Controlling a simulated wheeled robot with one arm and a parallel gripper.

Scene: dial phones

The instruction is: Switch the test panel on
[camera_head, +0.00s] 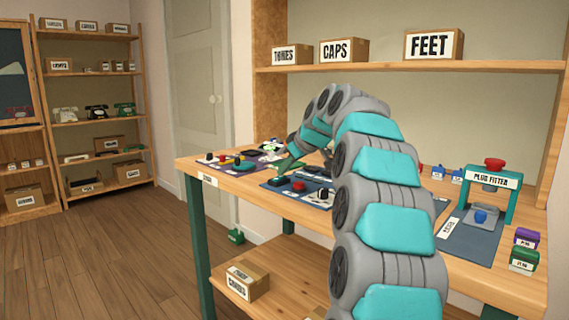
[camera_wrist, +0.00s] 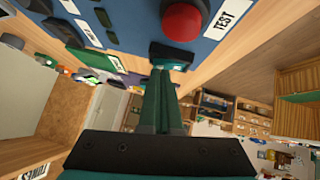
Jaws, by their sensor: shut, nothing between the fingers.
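The blue test panel (camera_head: 284,192) lies on the workbench, left of my arm in the head view. It carries a round red button (camera_head: 299,186) and a dark upright part (camera_head: 323,193). In the wrist view the panel (camera_wrist: 132,22) fills the top, with the red button (camera_wrist: 185,18) large and a white TEST label (camera_wrist: 228,18) beside it.
A plug fitter (camera_head: 493,180) stands on the bench at the right, with small purple (camera_head: 527,238) and green boxes near it. Another mat with coloured parts (camera_head: 228,161) lies at the bench's left end. A shelf (camera_head: 400,67) with labelled boxes hangs above.

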